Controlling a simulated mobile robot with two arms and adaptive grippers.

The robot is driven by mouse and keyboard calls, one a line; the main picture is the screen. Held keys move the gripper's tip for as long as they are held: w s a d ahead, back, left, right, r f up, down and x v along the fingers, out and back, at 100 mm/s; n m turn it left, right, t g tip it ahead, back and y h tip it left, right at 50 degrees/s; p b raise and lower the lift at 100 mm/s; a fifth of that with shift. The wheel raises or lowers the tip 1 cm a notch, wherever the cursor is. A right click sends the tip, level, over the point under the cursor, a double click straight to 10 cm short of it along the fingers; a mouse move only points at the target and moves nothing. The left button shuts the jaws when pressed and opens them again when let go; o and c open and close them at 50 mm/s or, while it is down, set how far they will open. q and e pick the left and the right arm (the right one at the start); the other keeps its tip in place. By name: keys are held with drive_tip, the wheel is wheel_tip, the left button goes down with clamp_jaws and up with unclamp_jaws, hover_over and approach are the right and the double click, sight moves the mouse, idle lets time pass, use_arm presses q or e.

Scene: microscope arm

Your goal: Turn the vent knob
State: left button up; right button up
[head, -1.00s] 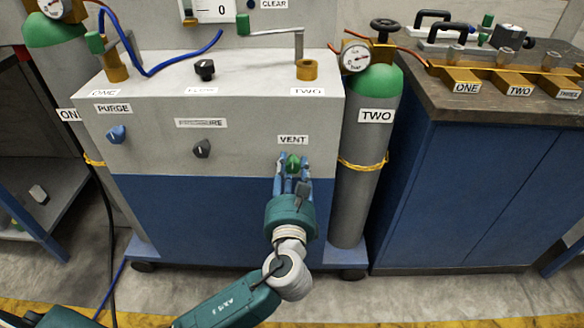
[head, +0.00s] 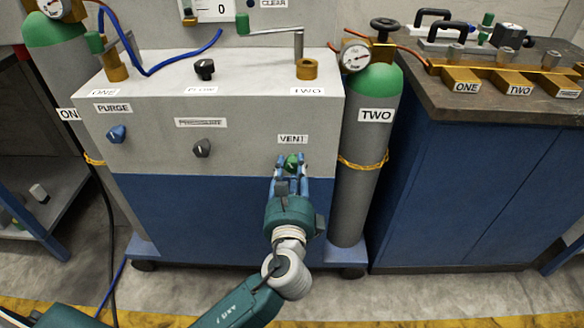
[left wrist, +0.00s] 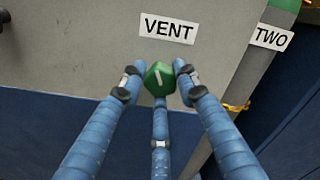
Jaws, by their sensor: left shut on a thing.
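The green vent knob (head: 291,161) is on the front of the grey panel, under the VENT label (head: 293,139). In the left wrist view the knob (left wrist: 159,79) is faceted, with a white pointer line that looks slightly tilted from upright. My left gripper (head: 292,164) reaches up to the panel from below. Its blue fingers (left wrist: 157,84) are closed around the knob, one on each side and one below. The lower part of the knob is partly hidden by the fingers. My right gripper is not in view.
A blue purge knob (head: 116,134) and a dark pressure knob (head: 202,148) are on the same panel to the left. Gas cylinder TWO (head: 366,150) stands close on the right. A blue cabinet (head: 460,190) is beyond it. Floor shows in front.

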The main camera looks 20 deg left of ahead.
use_arm(q)
drive_tip(key=shift+a+r+n, duration=0.15)
drive_tip(key=shift+r+n, duration=0.1)
drive_tip(key=shift+n, duration=1.25)
drive_tip(key=n+b, duration=0.2)
drive_tip(key=n, duration=0.4)
drive_tip(key=shift+a+f+b, duration=0.1)
drive_tip(key=shift+f+b, duration=0.05)
drive_tip(key=shift+b, duration=0.15)
drive_tip(key=n+b, duration=0.1)
drive_tip(key=n, duration=0.1)
drive_tip(key=shift+n, duration=0.3)
drive_tip(key=shift+a+f, duration=0.1)
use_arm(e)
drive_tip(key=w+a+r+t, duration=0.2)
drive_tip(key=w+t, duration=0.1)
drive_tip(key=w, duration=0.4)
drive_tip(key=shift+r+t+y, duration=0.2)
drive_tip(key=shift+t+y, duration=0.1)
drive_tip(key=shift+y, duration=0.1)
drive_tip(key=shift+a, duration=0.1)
